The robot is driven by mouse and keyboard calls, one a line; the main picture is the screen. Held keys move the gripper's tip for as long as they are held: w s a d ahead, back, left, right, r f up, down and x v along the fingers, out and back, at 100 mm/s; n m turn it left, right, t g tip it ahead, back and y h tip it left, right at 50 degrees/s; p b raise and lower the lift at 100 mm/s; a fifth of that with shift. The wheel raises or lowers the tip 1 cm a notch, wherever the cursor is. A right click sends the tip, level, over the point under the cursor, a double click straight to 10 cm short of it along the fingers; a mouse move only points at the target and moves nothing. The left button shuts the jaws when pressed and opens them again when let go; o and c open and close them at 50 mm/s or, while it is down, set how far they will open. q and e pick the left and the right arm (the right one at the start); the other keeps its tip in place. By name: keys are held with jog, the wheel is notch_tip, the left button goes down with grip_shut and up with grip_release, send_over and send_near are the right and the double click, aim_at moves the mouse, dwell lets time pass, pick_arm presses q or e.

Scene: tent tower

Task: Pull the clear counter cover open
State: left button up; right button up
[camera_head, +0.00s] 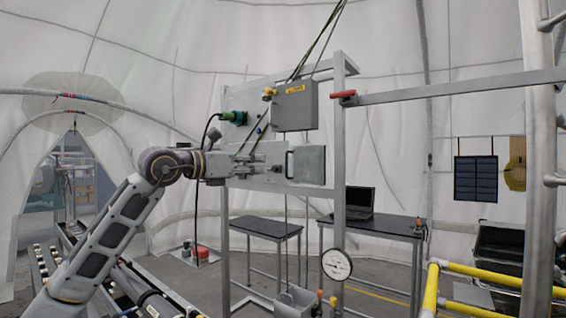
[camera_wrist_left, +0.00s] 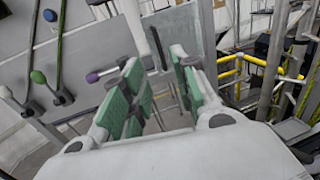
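A pale, flat cover (camera_head: 308,164) with a dark upright handle (camera_head: 290,164) sits on the grey panel in the head view, and I take it to be the counter cover. My left gripper (camera_head: 273,160) is level with the handle, just left of it. In the left wrist view, its green-padded fingers (camera_wrist_left: 156,62) are spread apart, with the dark handle (camera_wrist_left: 158,48) and pale cover (camera_wrist_left: 190,30) beyond them. The handle appears between the fingertips; I cannot tell whether they touch it. My right gripper is not in view.
A metal frame post (camera_head: 340,200) stands right of the cover. Tables with a laptop (camera_head: 358,200) stand behind.

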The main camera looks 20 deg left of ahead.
aim_at(302, 165)
pick_arm(q)
jog(key=p+x, duration=0.4)
jog(key=x, duration=0.6)
jog(key=shift+w+d, duration=0.2)
jog(key=shift+w, duration=0.15)
grip_shut()
